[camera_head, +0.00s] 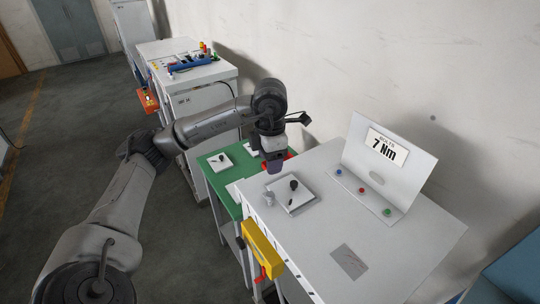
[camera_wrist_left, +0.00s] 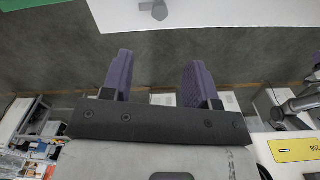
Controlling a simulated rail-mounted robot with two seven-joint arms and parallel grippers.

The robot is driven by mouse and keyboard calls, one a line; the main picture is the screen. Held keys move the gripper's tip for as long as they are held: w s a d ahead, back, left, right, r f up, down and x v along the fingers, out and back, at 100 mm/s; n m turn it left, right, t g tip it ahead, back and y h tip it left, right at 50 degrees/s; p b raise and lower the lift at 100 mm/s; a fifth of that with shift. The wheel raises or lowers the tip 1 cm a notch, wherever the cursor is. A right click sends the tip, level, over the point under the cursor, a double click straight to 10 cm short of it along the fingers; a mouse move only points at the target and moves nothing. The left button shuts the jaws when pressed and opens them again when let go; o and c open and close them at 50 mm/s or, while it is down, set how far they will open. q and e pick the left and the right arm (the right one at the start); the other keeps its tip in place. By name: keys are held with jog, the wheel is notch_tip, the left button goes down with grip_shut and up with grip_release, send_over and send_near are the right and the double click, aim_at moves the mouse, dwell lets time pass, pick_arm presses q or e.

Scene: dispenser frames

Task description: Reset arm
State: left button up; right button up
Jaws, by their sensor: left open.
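My left arm comes in from the left in the head view and reaches over the tables. My left gripper (camera_head: 274,166) hangs with its purple fingers near the far left edge of the grey-white table (camera_head: 370,225), close to a white square plate with a black knob (camera_head: 309,202). In the left wrist view its two purple fingers (camera_wrist_left: 158,82) stand apart with nothing between them, so it is open and empty. My right gripper is in neither view.
An upright panel labelled "7 Nm" (camera_head: 387,147) stands at the table's back, with coloured buttons below it. A yellow holder (camera_head: 262,248) hangs on the front edge. A green table (camera_head: 219,175) and a white cabinet (camera_head: 200,88) stand further left. Open floor lies left.

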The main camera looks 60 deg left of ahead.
pick_arm(q)
jog(key=shift+r, duration=0.45)
dwell(0.4)
